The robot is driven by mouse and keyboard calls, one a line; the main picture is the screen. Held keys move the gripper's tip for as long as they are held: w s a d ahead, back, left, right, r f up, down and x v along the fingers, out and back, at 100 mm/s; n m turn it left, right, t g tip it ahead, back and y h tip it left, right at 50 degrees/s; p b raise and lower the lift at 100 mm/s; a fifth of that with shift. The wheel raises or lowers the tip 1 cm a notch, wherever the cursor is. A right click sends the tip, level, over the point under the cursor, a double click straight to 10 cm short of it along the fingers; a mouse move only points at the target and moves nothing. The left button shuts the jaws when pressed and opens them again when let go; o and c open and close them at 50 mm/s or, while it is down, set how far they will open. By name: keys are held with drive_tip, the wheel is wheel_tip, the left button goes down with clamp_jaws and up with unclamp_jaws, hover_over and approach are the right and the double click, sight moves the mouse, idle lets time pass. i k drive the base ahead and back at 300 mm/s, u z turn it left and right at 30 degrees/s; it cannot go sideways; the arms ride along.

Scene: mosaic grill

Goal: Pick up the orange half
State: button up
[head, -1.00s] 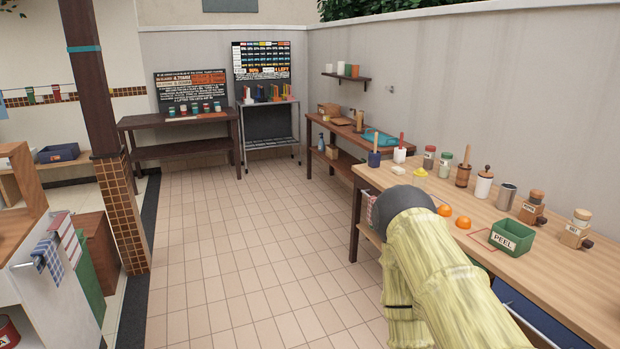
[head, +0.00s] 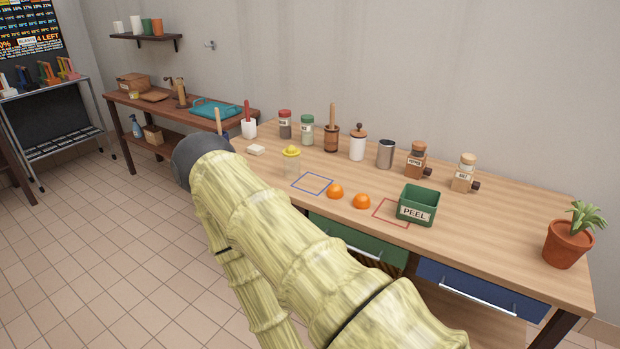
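Two orange halves lie side by side on the wooden table (head: 490,240): a left one (head: 335,191) and a right one (head: 361,201). Both look domed side up. They sit between a blue square outline (head: 313,183) and a red square outline (head: 391,212). The right half is close to the red outline. My arm, in a pale yellow bamboo-like cover, reaches up from the bottom toward the table's left end. My gripper's fingers are not visible, and nothing shows in its grasp.
A green PEEL bin (head: 417,206) stands right of the halves. A yellow-topped juicer (head: 291,162) is to their left. Jars, a metal cup (head: 385,154) and grinders line the back. A potted plant (head: 569,243) stands at the right end. Table space right of the bin is clear.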

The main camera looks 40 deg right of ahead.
sight(335, 191)
drive_tip(key=i, duration=0.25)
drive_tip(key=z, duration=2.85)
drive_tip(key=i, duration=1)
drive_tip(key=u, duration=0.8)
